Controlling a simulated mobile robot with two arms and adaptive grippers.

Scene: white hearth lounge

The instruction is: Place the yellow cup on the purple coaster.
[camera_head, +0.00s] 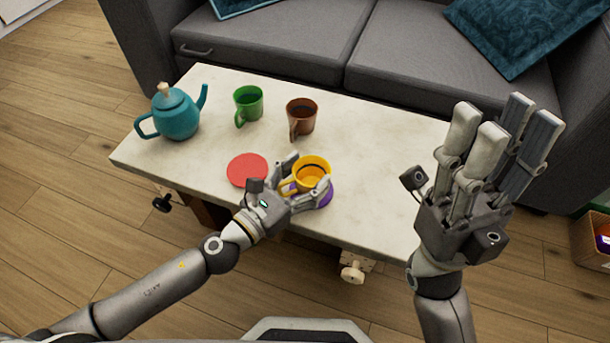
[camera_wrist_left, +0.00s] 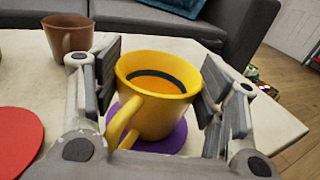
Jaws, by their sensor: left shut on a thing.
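The yellow cup (camera_head: 313,172) is near the front edge of the pale table, held between the fingers of my left gripper (camera_head: 302,185). In the left wrist view the yellow cup (camera_wrist_left: 158,100) stands upright between the finger pads, its handle toward the wrist. The purple coaster (camera_head: 326,194) is under the cup and partly hidden by it and the fingers; it also shows in the left wrist view (camera_wrist_left: 172,143). I cannot tell whether the cup's base touches it. My right gripper (camera_head: 503,130) is raised at the right, open and empty, fingers up.
A red coaster (camera_head: 247,169) lies just left of my left gripper. A green cup (camera_head: 248,104), a brown cup (camera_head: 301,117) and a teal teapot (camera_head: 176,115) stand farther back. The right part of the table (camera_head: 385,150) is bare. A grey sofa (camera_head: 290,48) is behind.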

